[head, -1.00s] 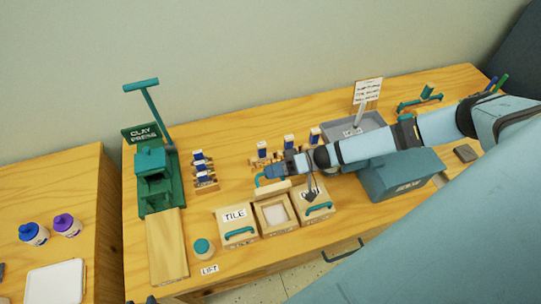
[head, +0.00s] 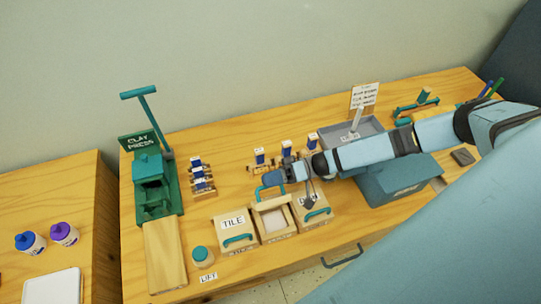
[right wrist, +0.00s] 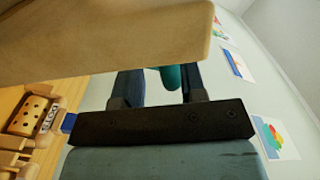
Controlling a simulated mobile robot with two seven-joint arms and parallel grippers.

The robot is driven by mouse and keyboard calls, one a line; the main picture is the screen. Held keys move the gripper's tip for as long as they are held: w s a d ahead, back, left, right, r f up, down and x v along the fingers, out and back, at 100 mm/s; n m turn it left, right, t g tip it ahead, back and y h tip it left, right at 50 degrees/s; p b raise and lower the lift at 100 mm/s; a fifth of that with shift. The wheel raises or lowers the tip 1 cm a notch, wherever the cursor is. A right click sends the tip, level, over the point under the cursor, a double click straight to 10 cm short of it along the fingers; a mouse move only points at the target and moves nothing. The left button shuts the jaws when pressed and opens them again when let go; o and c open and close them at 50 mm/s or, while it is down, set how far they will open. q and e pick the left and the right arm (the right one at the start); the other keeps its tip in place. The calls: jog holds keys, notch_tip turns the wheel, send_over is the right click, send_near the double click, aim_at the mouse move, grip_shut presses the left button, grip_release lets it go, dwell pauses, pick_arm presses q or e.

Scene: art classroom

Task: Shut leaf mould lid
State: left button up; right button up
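The wooden mould box (head: 278,222) in the middle of the row of three stands open, with a pale inside. Its front label is too small to read, so I cannot confirm it says leaf. Its lid (head: 272,203) is raised at the back edge, with a teal handle (head: 262,190) on it. My right gripper (head: 276,178) is at this handle, behind the open box. In the right wrist view the teal handle (right wrist: 170,77) lies between my fingers, beside the lid's wooden panel (right wrist: 100,40). My left gripper is not in view.
The TILE box (head: 236,230) stands closed on the left, another closed box (head: 314,214) on the right. A teal bin (head: 400,180) and grey tray (head: 356,140) lie further right. The green clay press (head: 152,190) is at left. Small stamps stand behind the boxes.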

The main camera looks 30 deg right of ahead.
notch_tip(320, 180, up, 20)
jog(key=b, duration=0.1)
dwell(0.4)
dwell(0.4)
